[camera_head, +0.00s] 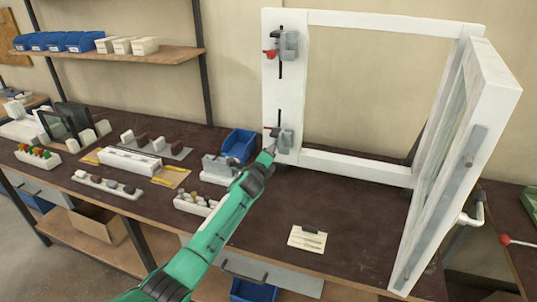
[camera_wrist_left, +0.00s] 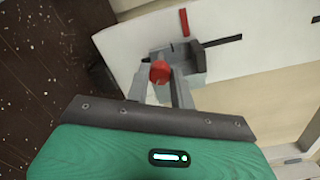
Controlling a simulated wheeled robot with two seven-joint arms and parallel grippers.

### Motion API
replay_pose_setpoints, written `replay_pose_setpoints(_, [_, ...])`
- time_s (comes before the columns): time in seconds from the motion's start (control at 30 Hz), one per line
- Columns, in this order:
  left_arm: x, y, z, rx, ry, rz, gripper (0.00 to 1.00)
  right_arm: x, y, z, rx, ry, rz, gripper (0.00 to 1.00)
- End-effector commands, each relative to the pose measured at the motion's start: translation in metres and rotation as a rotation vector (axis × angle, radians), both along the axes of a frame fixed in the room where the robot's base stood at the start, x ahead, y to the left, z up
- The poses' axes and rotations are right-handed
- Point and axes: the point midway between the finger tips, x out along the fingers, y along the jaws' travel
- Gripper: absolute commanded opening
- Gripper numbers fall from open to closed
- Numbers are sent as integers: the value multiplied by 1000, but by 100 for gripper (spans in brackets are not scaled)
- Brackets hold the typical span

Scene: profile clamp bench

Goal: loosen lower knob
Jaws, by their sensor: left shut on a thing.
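The white window frame (camera_head: 385,20) stands on the bench with two grey clamps on its left post. The upper clamp (camera_head: 289,46) has a red knob (camera_head: 270,54). The lower clamp (camera_head: 284,138) sits on the same post and also shows in the left wrist view (camera_wrist_left: 187,62). My left gripper (camera_head: 269,152) reaches up to the lower clamp. In the left wrist view its two fingers (camera_wrist_left: 160,84) are closed around the red lower knob (camera_wrist_left: 159,71). In the head view that knob is mostly hidden by the gripper. My right gripper is not in view.
A blue bin (camera_head: 239,145) and a white holder with small parts (camera_head: 195,203) stand left of the frame. A paper card (camera_head: 307,239) lies on the bench in front. The frame's opened sash (camera_head: 478,130) juts forward at the right. The bench middle is mostly clear.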

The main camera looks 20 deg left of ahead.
Motion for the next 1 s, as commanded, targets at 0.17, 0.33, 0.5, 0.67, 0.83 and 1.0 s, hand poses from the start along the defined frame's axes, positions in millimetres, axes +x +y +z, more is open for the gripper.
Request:
replay_pose_setpoints(0.17, [0, 0, 0, -169, 6, 1, 1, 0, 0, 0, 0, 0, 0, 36])
replay_pose_setpoints(0.33, [0, 0, -1, -330, 12, 0, 1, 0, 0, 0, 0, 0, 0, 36])
replay_pose_setpoints(0.5, [0, 0, -1, -491, 18, 1, 1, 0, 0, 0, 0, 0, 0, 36])
replay_pose_setpoints(0.67, [0, 1, -1, -633, 23, 2, 1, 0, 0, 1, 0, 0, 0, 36])
replay_pose_setpoints(0.83, [0, 1, -2, -758, 27, 1, 1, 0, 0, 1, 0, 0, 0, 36])
replay_pose_setpoints(1.0, [0, 1, -2, -852, 30, 0, 1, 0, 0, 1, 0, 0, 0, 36])
